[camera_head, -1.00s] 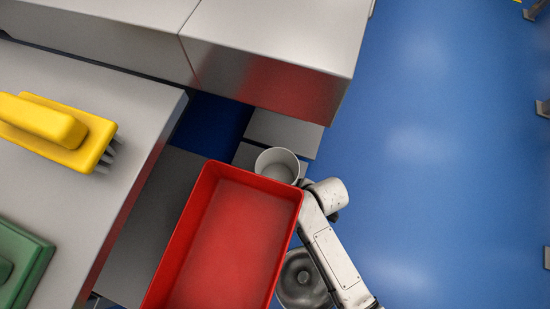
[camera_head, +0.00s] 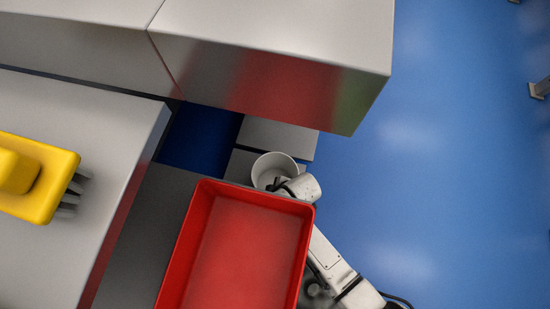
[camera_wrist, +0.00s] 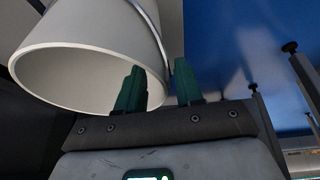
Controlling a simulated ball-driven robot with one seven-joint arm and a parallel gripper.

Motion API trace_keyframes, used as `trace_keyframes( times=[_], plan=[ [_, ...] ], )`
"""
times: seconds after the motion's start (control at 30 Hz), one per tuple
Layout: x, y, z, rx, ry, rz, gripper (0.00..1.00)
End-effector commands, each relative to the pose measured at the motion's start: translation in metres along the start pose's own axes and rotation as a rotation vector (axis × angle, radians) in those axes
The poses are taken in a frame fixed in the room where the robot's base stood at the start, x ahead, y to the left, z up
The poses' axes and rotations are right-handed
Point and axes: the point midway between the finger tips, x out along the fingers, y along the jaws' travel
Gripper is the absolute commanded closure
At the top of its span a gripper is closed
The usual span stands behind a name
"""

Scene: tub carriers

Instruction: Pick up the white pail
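The white pail (camera_head: 264,166) stands just beyond the far edge of the red tub in the head view, its mouth upward. My white wrist overlaps its right front side there. In the wrist view the pail (camera_wrist: 75,50) fills the upper left, with its round mouth and a thin grey band visible. My gripper (camera_wrist: 158,85) shows two green fingers spread apart. The left finger overlaps the pail's wall in the picture and the right finger is just right of its edge. Whether either touches the pail, I cannot tell.
The red tub (camera_head: 310,212) lies in front, close to my arm. A grey counter (camera_head: 100,100) with a yellow brush (camera_head: 45,200) is at left. Large metal boxes (camera_head: 270,60) stand behind the pail. Blue floor (camera_head: 450,180) is open at right.

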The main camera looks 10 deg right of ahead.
Motion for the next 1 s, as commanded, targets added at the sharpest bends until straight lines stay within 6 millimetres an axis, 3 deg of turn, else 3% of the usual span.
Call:
trace_keyframes(
  times=[0.03,0.17,0.5,0.87,1.0],
  plan=[
    [0.013,0.0,0.003,-0.001,-0.001,-0.001,0.64],
    [0.026,0.0,0.002,-0.002,0.0,-0.001,0.64],
    [0.029,0.0,0.001,-0.001,0.0,0.0,0.65],
    [0.029,0.0,0.001,0.0,0.0,0.0,0.99],
    [0.029,0.0,0.001,0.0,0.0,0.0,1.0]
  ],
)
